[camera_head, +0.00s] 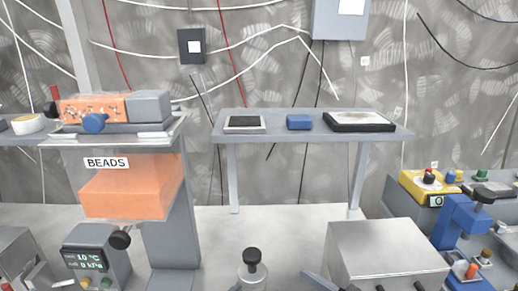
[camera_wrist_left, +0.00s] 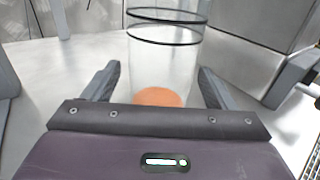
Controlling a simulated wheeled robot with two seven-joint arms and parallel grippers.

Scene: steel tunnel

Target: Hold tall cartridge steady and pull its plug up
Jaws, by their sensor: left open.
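The tall cartridge is a clear tube with an orange bottom (camera_wrist_left: 160,97) and two black rings (camera_wrist_left: 165,25) near its upper part in the left wrist view. In the head view its top (camera_head: 252,277) shows at the bottom edge, with a black knobbed plug (camera_head: 252,257) seated in it. The plug is outside the left wrist view. My left gripper (camera_wrist_left: 158,70) is open, with one finger on each side of the tube and visible gaps. I cannot make out my right gripper in either view.
A steel box (camera_head: 388,250) stands right of the cartridge. A grey bar (camera_head: 318,281) lies between them; I cannot tell what it belongs to. A BEADS hopper (camera_head: 172,200) stands left, a blue press (camera_head: 462,222) right. A shelf (camera_head: 392,133) is behind.

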